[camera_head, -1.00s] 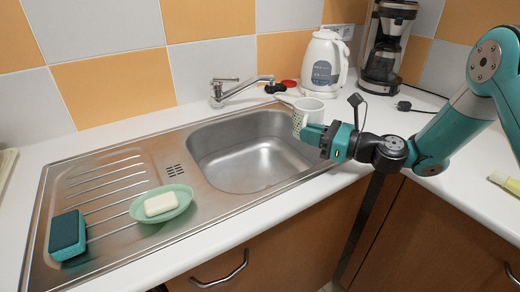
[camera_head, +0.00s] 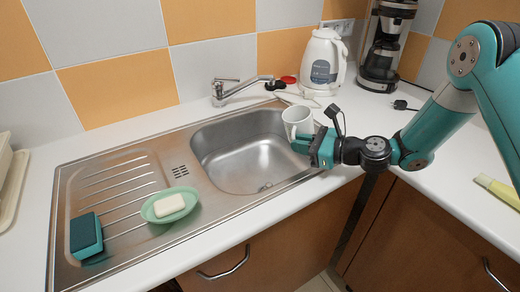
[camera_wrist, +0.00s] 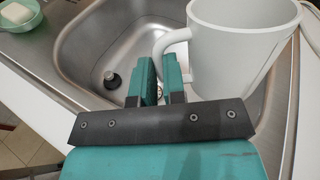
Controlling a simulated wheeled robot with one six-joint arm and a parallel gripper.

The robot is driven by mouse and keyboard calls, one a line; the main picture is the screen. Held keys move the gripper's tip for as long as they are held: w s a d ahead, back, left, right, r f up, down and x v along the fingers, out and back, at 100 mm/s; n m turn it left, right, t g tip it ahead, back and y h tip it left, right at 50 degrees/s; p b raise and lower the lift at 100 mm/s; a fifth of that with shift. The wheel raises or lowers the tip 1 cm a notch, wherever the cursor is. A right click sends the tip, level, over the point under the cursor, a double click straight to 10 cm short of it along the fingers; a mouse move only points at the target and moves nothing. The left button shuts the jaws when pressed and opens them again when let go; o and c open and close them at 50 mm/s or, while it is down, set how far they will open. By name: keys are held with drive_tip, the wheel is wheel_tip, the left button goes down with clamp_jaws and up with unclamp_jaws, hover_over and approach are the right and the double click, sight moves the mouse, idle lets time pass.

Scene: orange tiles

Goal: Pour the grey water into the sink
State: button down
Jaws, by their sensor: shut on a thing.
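A white mug (camera_head: 297,121) is held over the right edge of the sink basin (camera_head: 246,166). It looks roughly upright, and what is inside it cannot be made out. My gripper (camera_head: 303,144) is shut on the mug's handle, with the mug to its upper left. In the wrist view, the mug (camera_wrist: 240,50) fills the upper right and its handle runs down to my fingers (camera_wrist: 160,78). The basin (camera_wrist: 122,55) lies below them, with a dark drain plug (camera_wrist: 112,80) to their left. The basin's floor shows no clear sign of grey water.
A faucet (camera_head: 240,88) stands behind the basin. A soap bar (camera_head: 169,205) on a green dish (camera_head: 158,214) and a sponge (camera_head: 86,235) are on the drainboard (camera_head: 112,188). A kettle (camera_head: 322,62) and a coffee maker (camera_head: 385,50) stand at the back right.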

drive_tip(key=f+n+h+p, duration=0.1)
drive_tip(key=h+p, duration=0.1)
drive_tip(key=a+n+h+p, duration=0.1)
drive_tip(key=h, duration=0.1)
drive_tip(key=a+f+n+h+p, duration=0.1)
drive_tip(key=h+p, duration=0.1)
drive_tip(key=shift+s+a+f+n+p, duration=0.25)
drive_tip(key=shift+f+n+p, duration=0.05)
drive_tip(key=shift+p, duration=0.05)
drive_tip(key=shift+r, duration=0.1)
idle(0.6)
idle(0.6)
drive_tip(key=shift+p, duration=0.35)
